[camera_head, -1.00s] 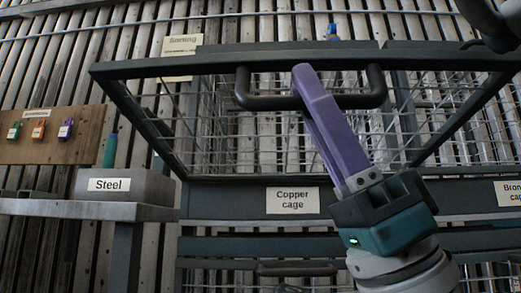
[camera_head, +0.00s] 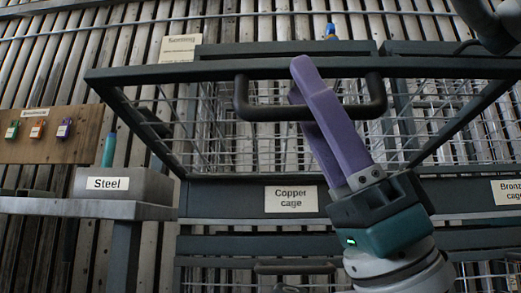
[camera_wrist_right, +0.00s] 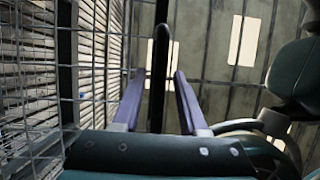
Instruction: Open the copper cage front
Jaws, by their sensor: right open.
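The copper cage front (camera_head: 146,121) is a dark-framed wire mesh panel above the "Copper cage" label (camera_head: 291,199). It leans out toward me from its lower edge, so it stands partly open. Its dark bar handle (camera_head: 262,113) is on the top rail. My right gripper (camera_head: 299,77), with purple fingers, reaches up across the handle. In the right wrist view, the right gripper (camera_wrist_right: 158,75) is open, with one finger on each side of the dark handle bar (camera_wrist_right: 160,60) and gaps visible. My left gripper is not in view.
A grey block labelled "Steel" (camera_head: 108,184) stands on a ledge (camera_head: 90,209) at left. The bronze cage label (camera_head: 508,192) is at right. Another handle (camera_head: 295,268) lies below the copper cage.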

